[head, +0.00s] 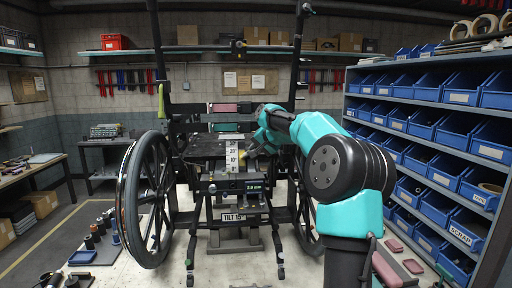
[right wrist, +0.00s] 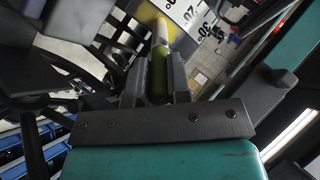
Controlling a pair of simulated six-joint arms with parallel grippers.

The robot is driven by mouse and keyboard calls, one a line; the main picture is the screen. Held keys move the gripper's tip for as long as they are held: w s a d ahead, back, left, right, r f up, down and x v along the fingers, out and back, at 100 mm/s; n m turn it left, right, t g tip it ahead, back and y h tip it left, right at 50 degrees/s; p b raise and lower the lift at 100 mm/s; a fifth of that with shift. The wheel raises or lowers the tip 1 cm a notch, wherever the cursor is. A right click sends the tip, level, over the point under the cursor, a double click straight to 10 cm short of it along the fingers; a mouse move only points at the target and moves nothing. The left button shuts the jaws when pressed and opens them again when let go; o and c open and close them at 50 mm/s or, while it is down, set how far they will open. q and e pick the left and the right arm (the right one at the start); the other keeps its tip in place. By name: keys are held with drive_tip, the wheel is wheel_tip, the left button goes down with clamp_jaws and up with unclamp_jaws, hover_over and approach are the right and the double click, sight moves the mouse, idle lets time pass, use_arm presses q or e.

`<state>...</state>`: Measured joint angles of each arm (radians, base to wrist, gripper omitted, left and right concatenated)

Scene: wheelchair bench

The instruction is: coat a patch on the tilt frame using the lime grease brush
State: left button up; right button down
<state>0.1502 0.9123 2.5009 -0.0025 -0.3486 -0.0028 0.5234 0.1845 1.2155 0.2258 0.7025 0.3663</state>
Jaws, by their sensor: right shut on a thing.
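The wheelchair stands on the bench, with its dark tilt frame (head: 207,146) in the middle and a white angle scale (head: 231,158) on it. A "TILT 15°" label (head: 240,217) sits low at the front. My right gripper (head: 262,142) is at the scale's upper right, in front of the frame. In the right wrist view, my right gripper (right wrist: 158,82) is shut on the lime grease brush (right wrist: 160,68), whose pale tip end points away toward the scale plate (right wrist: 192,18). I cannot tell whether the tip touches the frame. My left gripper is not in view.
A large wheel (head: 146,200) stands at the left of the chair. Dark cylinders (head: 97,232) and a blue tray (head: 82,257) lie on the bench at left. Reddish blocks (head: 412,266) lie at right. Blue bins (head: 432,125) fill the right shelves.

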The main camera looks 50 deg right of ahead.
drive_tip(key=shift+s, duration=0.1)
drive_tip(key=shift+s+a+r, duration=0.4)
drive_tip(key=shift+s+a, duration=0.25)
drive_tip(key=shift+s+a+r, duration=0.35)
drive_tip(key=shift+s+a, duration=0.3)
drive_tip(key=shift+s+a+r, duration=0.4)
drive_tip(key=shift+s+a, duration=0.25)
drive_tip(key=c, duration=1.6)
unclamp_jaws()
clamp_jaws()
